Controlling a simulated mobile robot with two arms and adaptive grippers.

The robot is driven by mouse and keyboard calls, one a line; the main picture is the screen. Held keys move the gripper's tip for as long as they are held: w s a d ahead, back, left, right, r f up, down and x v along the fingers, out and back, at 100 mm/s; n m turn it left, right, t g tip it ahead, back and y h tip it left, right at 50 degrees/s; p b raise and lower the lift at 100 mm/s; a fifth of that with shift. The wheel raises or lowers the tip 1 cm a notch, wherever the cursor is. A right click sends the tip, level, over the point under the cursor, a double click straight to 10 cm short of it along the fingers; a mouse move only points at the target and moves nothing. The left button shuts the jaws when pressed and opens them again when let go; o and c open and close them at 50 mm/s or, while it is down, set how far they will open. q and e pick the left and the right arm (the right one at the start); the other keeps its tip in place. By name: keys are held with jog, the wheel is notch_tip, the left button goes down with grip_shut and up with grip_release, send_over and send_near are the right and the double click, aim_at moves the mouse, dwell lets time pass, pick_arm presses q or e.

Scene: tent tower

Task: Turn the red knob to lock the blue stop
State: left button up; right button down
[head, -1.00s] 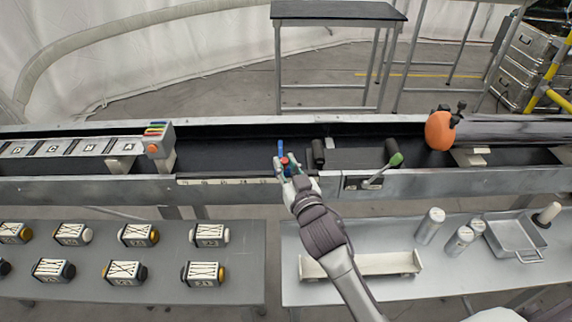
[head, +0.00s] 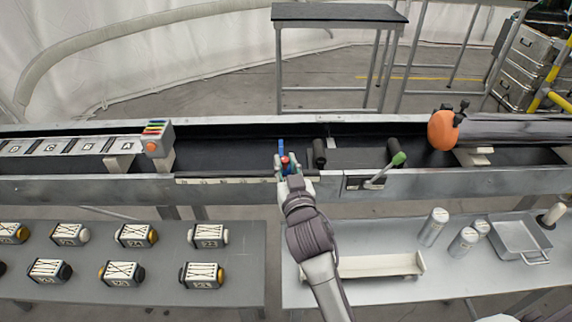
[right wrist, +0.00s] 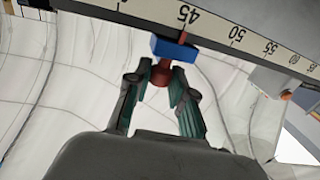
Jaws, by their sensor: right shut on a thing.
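The blue stop (head: 281,147) sits on the front rail of the long trough, near the middle of the head view. In the right wrist view the blue stop (right wrist: 174,48) is on the ruler edge, just below the 45 mark. The red knob (right wrist: 161,73) sticks out from the blue stop toward my gripper. It also shows in the head view as a small red spot (head: 285,160). My right gripper (right wrist: 160,84) is shut on the red knob, with a fingertip on each side of it. My left gripper is in neither view.
A green-tipped lever (head: 398,159) stands right of the stop on the trough front. An orange ball-like part (head: 443,131) is farther right.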

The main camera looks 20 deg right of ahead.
jog(key=c, duration=1)
grip_release()
notch_tip(320, 180, up, 10)
jog(key=shift+r, duration=0.1)
